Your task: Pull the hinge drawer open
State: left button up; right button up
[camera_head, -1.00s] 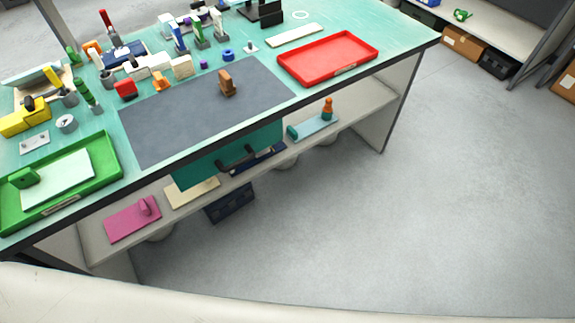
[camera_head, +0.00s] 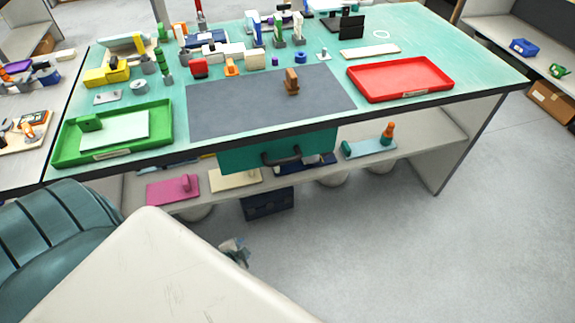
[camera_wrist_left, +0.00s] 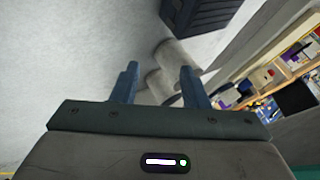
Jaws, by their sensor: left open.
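The teal drawer (camera_head: 240,158) hangs under the front edge of the workbench, below the grey mat. A dark bar handle (camera_head: 281,157) sits on its front. The drawer front looks flush with the bench edge. My left gripper (camera_head: 236,247) shows small in the head view, low in front of the bench and below the handle, partly hidden by my pale arm. In the left wrist view my left gripper (camera_wrist_left: 158,72) has its two blue-grey fingers apart with nothing between them. The handle is not clearly seen there. My right gripper is out of view.
The bench shelf (camera_head: 450,135) holds a pink plate (camera_head: 172,190) and other parts below the drawer. A dark crate (camera_head: 268,203) stands beneath; it may be the dark box (camera_wrist_left: 200,20) in the wrist view. Open floor (camera_head: 400,250) lies to the right.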

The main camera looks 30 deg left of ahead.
pick_arm(q)
jog(key=w+r+m+t+b, duration=0.2)
jog(key=w+r+m+t, duration=0.1)
jog(key=w+r, duration=0.6)
jog(key=m+t+h+b, duration=0.1)
jog(key=m+t+b, duration=0.2)
jog(key=m+t, duration=0.2)
send_near(283, 163)
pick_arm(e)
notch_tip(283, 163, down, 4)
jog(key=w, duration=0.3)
pick_arm(q)
jog(key=w+p, duration=0.1)
jog(key=w, duration=0.2)
jog(key=w+p, duration=0.1)
jog(key=w, duration=0.2)
jog(key=w+f+p, duration=0.1)
jog(key=w+p, duration=0.1)
jog(key=w, duration=0.2)
jog(key=shift+a+f, duration=0.15)
jog(key=shift+a, duration=0.25)
jog(key=shift+w+f, duration=0.25)
jog(key=shift+w, duration=0.35)
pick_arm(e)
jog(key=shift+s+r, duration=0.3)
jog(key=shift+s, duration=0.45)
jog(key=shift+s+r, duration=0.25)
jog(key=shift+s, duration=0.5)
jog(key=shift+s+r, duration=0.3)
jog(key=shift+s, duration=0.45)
